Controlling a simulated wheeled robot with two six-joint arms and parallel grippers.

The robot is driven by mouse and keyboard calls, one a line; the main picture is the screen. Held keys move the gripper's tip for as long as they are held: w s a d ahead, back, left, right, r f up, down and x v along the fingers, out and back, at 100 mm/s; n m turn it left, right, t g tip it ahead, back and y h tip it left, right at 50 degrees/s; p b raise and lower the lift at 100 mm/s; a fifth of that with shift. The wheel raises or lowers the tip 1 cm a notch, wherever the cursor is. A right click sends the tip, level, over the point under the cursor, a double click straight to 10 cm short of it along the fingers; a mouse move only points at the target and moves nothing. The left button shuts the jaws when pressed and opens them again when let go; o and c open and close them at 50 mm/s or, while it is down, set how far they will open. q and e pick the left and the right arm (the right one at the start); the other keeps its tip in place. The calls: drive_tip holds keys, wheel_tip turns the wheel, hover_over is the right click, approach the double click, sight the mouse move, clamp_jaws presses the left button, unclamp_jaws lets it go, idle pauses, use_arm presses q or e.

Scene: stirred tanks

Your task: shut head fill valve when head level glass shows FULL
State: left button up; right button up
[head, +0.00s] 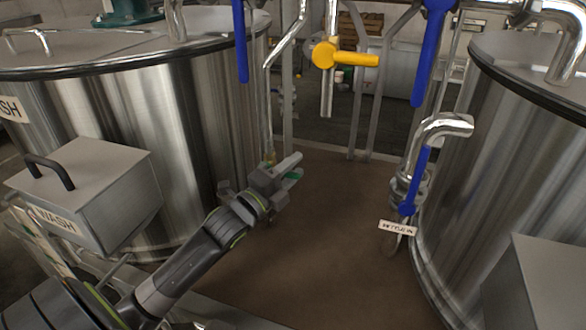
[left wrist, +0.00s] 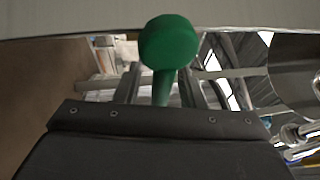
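My left gripper (head: 287,175) is low between the two steel tanks. No head fill label or FULL mark can be read. A thin upright tube (head: 268,125) runs down beside the left tank; I cannot tell whether it is the level glass. My right gripper is not in view.
A yellow-handled valve (head: 345,57) is at the top middle. Blue handles hang at the upper left (head: 240,40), upper right (head: 432,50) and beside the right tank (head: 415,180). A grey WASH box (head: 85,190) stands before the left tank (head: 150,130). The brown floor (head: 330,240) is clear.

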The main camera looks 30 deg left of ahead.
use_arm(q)
drive_tip(key=shift+c, duration=0.4)
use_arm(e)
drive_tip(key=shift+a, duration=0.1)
use_arm(q)
clamp_jaws()
drive_tip(key=shift+d, duration=0.1)
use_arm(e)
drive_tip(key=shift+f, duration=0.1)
